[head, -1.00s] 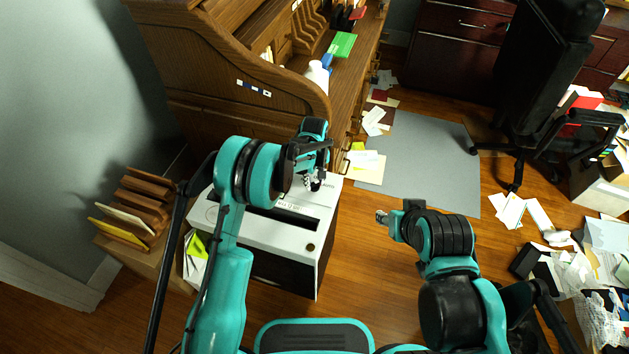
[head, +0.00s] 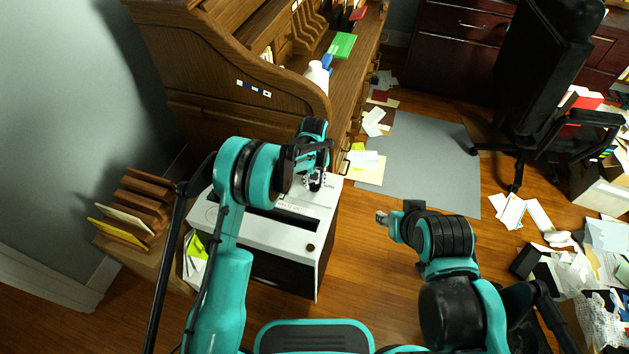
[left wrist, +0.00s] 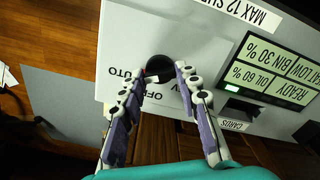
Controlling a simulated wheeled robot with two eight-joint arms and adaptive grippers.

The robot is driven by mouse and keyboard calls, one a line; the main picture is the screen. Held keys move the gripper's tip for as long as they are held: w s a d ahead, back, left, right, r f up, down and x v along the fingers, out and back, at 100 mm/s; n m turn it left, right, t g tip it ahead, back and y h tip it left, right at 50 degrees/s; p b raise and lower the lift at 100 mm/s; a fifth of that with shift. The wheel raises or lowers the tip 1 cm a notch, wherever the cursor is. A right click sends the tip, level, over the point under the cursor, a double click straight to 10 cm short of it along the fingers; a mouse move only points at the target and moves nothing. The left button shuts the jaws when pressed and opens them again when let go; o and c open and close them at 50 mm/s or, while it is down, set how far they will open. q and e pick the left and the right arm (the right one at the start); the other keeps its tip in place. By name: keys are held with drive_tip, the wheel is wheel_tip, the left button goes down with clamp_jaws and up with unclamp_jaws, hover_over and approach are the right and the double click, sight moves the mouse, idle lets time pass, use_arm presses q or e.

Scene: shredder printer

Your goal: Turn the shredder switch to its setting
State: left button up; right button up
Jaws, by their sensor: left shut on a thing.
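The white shredder (head: 290,225) stands beside the desk, with a dark slot across its top. Its round black switch knob (left wrist: 160,66) shows in the left wrist view, with a small red mark at its lower left edge. Partly covered labels, including "OFF", lie around the knob. My left gripper (left wrist: 161,76) has its two fingertips on either side of the knob and is shut on it. In the head view my left gripper (head: 315,181) is over the shredder's far right end and hides the knob. My right gripper (head: 382,217) is over the floor, its jaws too small to judge.
A status panel (left wrist: 270,75) with a green light and oil and bin readings is beside the knob. The wooden desk (head: 240,95) rises behind the shredder. A paper sorter (head: 140,210) stands at left. Papers and a chair (head: 540,85) are at right.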

sight(315, 183)
use_arm(q)
drive_tip(key=o, duration=1.1)
wheel_tip(315, 183, up, 12)
